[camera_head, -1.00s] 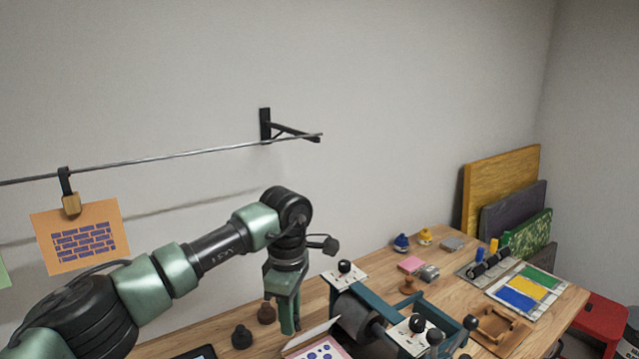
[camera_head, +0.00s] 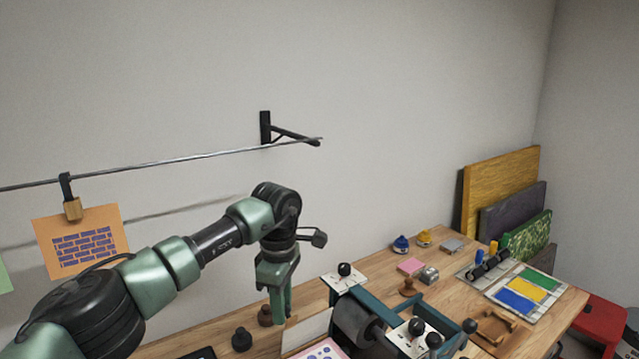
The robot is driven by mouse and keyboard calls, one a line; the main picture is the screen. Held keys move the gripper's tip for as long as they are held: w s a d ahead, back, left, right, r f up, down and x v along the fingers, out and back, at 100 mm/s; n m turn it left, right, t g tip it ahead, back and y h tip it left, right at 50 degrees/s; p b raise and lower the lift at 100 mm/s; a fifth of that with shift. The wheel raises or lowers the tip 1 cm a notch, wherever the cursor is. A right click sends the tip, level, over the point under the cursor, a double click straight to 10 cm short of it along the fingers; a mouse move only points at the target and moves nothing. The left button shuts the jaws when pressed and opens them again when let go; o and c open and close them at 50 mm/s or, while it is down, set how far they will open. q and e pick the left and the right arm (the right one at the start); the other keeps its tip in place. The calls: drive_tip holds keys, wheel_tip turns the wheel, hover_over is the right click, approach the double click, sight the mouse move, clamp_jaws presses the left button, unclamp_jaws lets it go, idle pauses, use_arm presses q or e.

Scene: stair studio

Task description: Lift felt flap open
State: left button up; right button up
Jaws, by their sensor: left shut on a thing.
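A pale felt flap (camera_head: 306,331) stands tilted up beside the press, at the lower middle of the view. My left gripper (camera_head: 279,317) points down at the flap's upper left edge and is shut on it. The exact grip at the fingertips is small and hard to make out. In front of the flap lies a pink-edged sheet with blue marks (camera_head: 322,351), partly cut off by the bottom of the view. The press (camera_head: 358,318), with a grey roller, teal frame and black knobs, stands just right of the flap. My right gripper is out of view.
On the wooden table (camera_head: 440,283) are a wooden tray (camera_head: 497,328), a colour-block print (camera_head: 525,290) and small stamps. An orange card (camera_head: 82,242) hangs from a wire above.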

use_arm(q)
drive_tip(key=o, duration=1.3)
drive_tip(key=shift+r+p, duration=2.65)
drive_tip(key=shift+r, duration=1.35)
drive_tip(key=shift+f, duration=0.1)
